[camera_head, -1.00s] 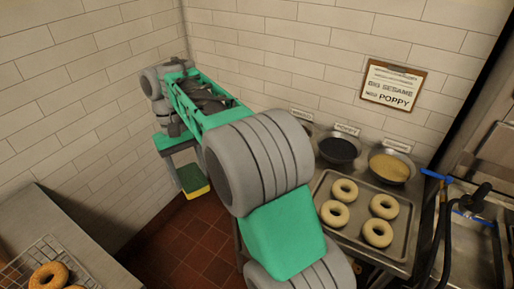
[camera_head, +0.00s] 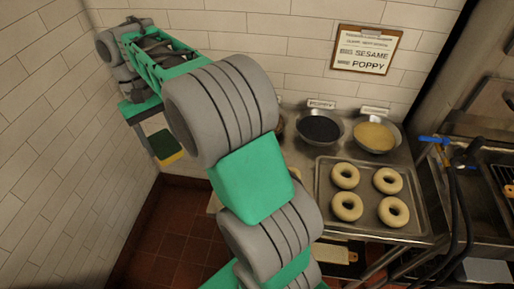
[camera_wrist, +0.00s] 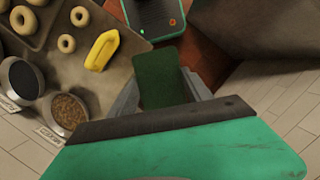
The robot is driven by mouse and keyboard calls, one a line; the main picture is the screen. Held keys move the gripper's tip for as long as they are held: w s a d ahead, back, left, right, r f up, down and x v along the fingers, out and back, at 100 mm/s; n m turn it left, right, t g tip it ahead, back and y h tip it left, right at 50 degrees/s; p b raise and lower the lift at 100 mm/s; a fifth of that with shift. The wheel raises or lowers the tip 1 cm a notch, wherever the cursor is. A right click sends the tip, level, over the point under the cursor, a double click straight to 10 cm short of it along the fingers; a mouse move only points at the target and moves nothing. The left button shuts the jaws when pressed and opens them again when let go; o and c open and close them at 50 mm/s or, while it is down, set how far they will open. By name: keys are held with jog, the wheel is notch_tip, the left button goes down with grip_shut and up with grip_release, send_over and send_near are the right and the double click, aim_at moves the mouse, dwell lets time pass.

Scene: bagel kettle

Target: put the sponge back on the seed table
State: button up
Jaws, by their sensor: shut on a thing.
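The sponge (camera_head: 166,146), dark green with a yellow side, hangs in my gripper (camera_head: 150,134) at the left, by the tiled wall. In the wrist view the sponge's dark green face (camera_wrist: 160,75) sits between both fingers (camera_wrist: 163,92). My gripper is shut on it and holds it in the air. The steel seed table (camera_head: 299,152) is to the right of the sponge in the head view. The wrist view shows the table (camera_wrist: 82,88) to the left of the sponge. My arm hides the table's left part in the head view.
A bagel tray (camera_head: 365,211), a dark seed bowl (camera_head: 320,128) and a pale seed bowl (camera_head: 375,136) stand on the table. The wrist view shows a yellow item (camera_wrist: 102,50) on it, beside bare surface. A sink with hoses (camera_head: 455,170) is at right.

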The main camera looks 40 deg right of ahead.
jog(key=s+d+f+m+t+y+b, duration=0.1)
jog(key=s+d+f+m+t+b, duration=0.15)
jog(key=s+d+m, duration=0.5)
jog(key=s+d+f+m+t+y+b, duration=0.15)
jog(key=s+d+f+m, duration=0.25)
jog(key=d+m, duration=0.55)
jog(key=s+d+f+m+t+b, duration=0.15)
jog(key=s+d+f+m, duration=0.35)
jog(key=d, duration=0.6)
jog(key=shift+m+g, duration=0.35)
jog(key=shift+m, duration=0.25)
jog(key=w+f, duration=0.3)
jog(key=w, duration=0.1)
jog(key=w+d+f, duration=0.1)
jog(key=w+f, duration=0.1)
jog(key=w, duration=0.3)
jog(key=w+d+f+b, duration=0.1)
jog(key=w+f, duration=0.2)
jog(key=w, duration=0.1)
jog(key=shift+w+f, duration=0.2)
jog(key=shift+f, duration=0.15)
notch_tip(320, 180, down, 3)
jog(key=shift+w+r, duration=0.1)
jog(key=shift+f, duration=0.25)
jog(key=o, duration=0.8)
jog(key=shift+o, duration=0.6)
jog(key=shift+d+r, duration=0.1)
